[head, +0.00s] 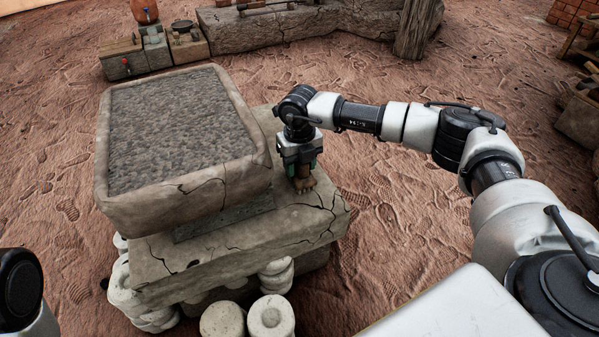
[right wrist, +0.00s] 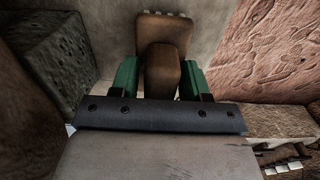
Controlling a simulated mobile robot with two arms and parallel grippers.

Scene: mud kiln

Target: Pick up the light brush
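The brush (head: 304,184) stands on the cracked stone slab's right corner, a small brown shape under my right gripper (head: 300,165). In the right wrist view the brush (right wrist: 163,72) has a brown handle and a wider tan head with pale bristle tips at the top. The green fingers of my right gripper (right wrist: 160,80) are on either side of the handle. A narrow gap shows at the left finger; at the right finger I cannot tell if they touch. My left gripper is out of view.
A large stone trough (head: 232,190) filled with grey grit sits on the slab (head: 310,222), close left of my right gripper. Pale round stones (head: 270,318) stand below. Small blocks (head: 125,62) and a long stone bench (head: 330,22) are behind. Sandy ground at right is free.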

